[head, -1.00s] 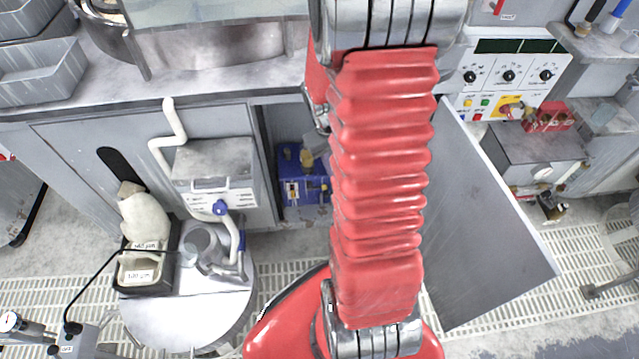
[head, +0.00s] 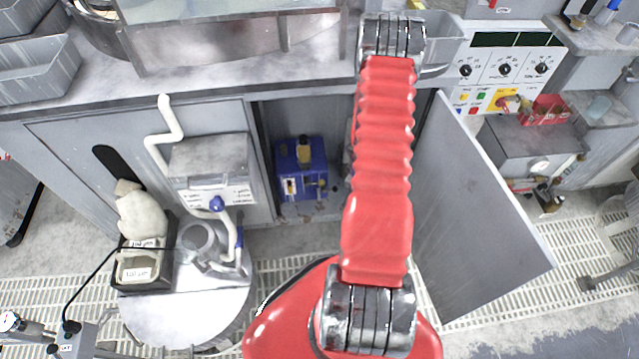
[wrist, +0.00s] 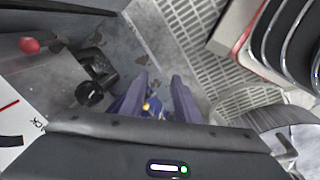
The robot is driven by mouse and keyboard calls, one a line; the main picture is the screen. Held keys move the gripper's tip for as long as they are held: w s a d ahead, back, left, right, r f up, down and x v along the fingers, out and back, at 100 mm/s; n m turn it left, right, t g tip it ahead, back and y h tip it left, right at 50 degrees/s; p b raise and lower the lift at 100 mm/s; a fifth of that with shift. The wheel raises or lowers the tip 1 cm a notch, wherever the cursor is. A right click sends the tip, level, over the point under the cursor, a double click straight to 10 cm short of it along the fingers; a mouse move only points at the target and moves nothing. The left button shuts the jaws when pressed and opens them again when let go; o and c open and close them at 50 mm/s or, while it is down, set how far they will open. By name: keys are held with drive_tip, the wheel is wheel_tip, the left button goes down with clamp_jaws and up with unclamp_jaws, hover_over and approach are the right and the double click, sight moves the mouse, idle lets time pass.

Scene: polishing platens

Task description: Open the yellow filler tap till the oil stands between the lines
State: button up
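A blue unit (head: 300,168) with white fittings on its front stands inside the open cabinet in the head view. A yellowish part (head: 303,150) sits on its top; I cannot tell whether it is the filler tap. No oil level or lines can be made out. In the wrist view my gripper (wrist: 157,90) has its two purple-grey fingers apart. A small yellow spot (wrist: 148,106) on something blue shows between and behind them, partly hidden; I cannot tell the distance or any contact. In the head view my gripper is hidden behind my red arm.
The open grey cabinet door (head: 478,210) stands to the right of my arm. A grey box with white pipe (head: 208,160) stands left of the cabinet opening. In the wrist view a black knob (wrist: 89,93) and a red knob (wrist: 30,45) are on the left. Slatted flooring (head: 60,300) lies below.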

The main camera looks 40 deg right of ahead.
wheel_tip(320, 180, down, 9)
drive_tip(key=w+n+t, duration=0.2)
drive_tip(key=n+t, duration=0.1)
drive_tip(key=n, duration=0.1)
drive_tip(key=n+t+y, duration=0.2)
drive_tip(key=n+t, duration=0.2)
drive_tip(key=n, duration=0.2)
approach(315, 183)
drive_tip(key=s+v, duration=0.1)
drive_tip(key=v, duration=0.5)
drive_tip(key=shift+w+f, duration=0.25)
drive_tip(key=shift+f, duration=0.05)
drive_tip(key=x, duration=1.3)
drive_tip(key=shift+w+d+f+m, duration=0.2)
drive_tip(key=shift+w+f+m, duration=0.05)
drive_tip(key=shift+w+m, duration=0.05)
drive_tip(key=shift+c, duration=0.5)
drive_tip(key=c, duration=0.6)
drive_tip(key=shift+s, duration=0.1)
clamp_jaws()
